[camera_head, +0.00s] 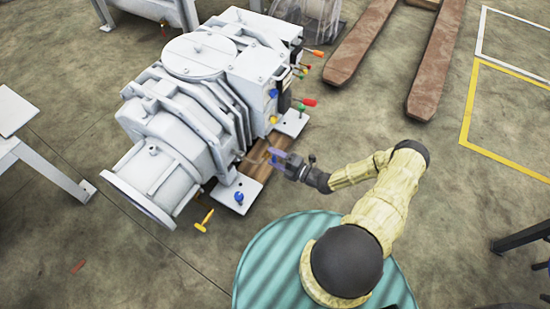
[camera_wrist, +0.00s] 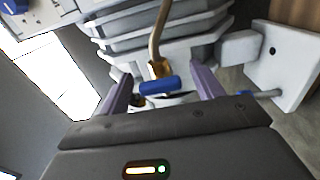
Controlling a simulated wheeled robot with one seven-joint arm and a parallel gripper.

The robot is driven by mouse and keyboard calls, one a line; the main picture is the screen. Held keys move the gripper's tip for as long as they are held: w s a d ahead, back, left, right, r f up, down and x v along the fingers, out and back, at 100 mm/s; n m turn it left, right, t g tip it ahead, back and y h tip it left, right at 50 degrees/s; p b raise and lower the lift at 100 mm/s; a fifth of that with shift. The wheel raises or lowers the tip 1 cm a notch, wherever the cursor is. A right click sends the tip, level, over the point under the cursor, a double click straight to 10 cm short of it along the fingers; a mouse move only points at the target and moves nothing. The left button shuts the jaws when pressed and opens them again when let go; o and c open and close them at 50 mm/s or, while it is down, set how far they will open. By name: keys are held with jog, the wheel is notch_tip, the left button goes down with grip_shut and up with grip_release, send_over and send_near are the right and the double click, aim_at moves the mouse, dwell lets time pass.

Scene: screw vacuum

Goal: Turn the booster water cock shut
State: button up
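A small valve with a blue handle (camera_wrist: 160,86) and a brass body (camera_wrist: 158,68) sits at the end of a copper-coloured pipe in the wrist view. It looks like the water cock. My gripper (camera_wrist: 162,78) is open, with one purple finger on each side of the blue handle. Gaps show between the handle and both fingers. In the head view my gripper (camera_head: 275,155) is low at the near side of the white vacuum machine (camera_head: 190,115). The handle's exact setting is hard to tell.
Other coloured handles show on the machine: a blue one (camera_head: 239,197), a yellow one (camera_head: 204,220) and a red one (camera_head: 309,102). A white foot plate (camera_wrist: 285,65) is close to my right finger.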

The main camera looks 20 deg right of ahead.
jog(key=p+v, duration=0.3)
jog(key=v, duration=1.4)
jog(key=shift+s+d+r, duration=0.1)
jog(key=shift+s+r, duration=0.05)
